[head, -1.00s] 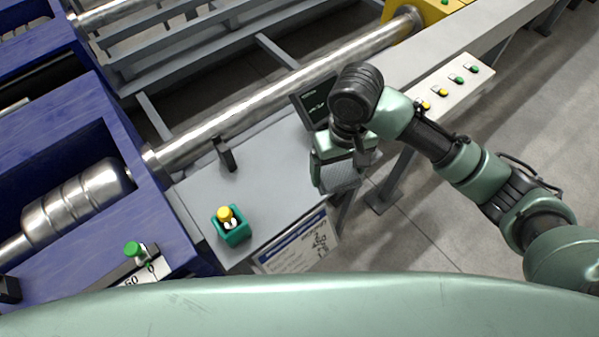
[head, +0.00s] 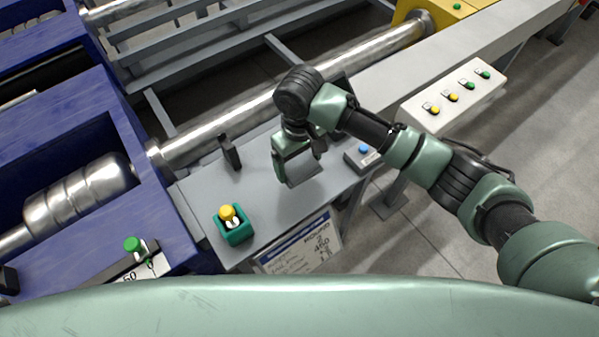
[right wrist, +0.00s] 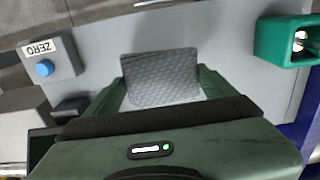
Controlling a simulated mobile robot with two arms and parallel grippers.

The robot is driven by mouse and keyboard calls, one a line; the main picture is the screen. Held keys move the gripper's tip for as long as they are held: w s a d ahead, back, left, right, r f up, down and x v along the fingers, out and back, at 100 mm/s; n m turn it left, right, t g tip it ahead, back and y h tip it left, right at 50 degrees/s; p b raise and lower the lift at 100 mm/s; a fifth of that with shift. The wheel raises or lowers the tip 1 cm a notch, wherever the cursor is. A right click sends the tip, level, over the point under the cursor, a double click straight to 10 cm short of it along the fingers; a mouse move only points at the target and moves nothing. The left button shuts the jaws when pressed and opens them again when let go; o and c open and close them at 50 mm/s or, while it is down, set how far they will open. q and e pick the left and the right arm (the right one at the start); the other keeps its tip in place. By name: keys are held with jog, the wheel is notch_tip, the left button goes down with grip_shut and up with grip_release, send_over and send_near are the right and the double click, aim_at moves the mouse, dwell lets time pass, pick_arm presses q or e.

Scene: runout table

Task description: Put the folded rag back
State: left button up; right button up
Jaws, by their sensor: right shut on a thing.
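The folded rag (right wrist: 160,77) is a grey, textured flat square. In the right wrist view it sticks out from between the fingers of my right gripper (right wrist: 162,95). In the head view the rag (head: 303,175) hangs below my right gripper (head: 299,163), over the grey table top (head: 265,195). The gripper is shut on the rag. I cannot tell whether the rag touches the table. My left gripper is not in view.
A green holder (head: 234,226) with a yellow-topped item stands at the table's front left. A dark upright block (head: 231,153) stands behind it. A box with a blue button (head: 362,152), marked ZERO in the wrist view, sits to the right. Table between is clear.

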aim_at(299, 163)
jog(key=shift+f, duration=3)
jog(key=o, duration=1.1)
jog(key=shift+f, duration=0.1)
jog(key=shift+o, duration=0.2)
notch_tip(299, 163, up, 12)
jog(key=shift+r, duration=0.15)
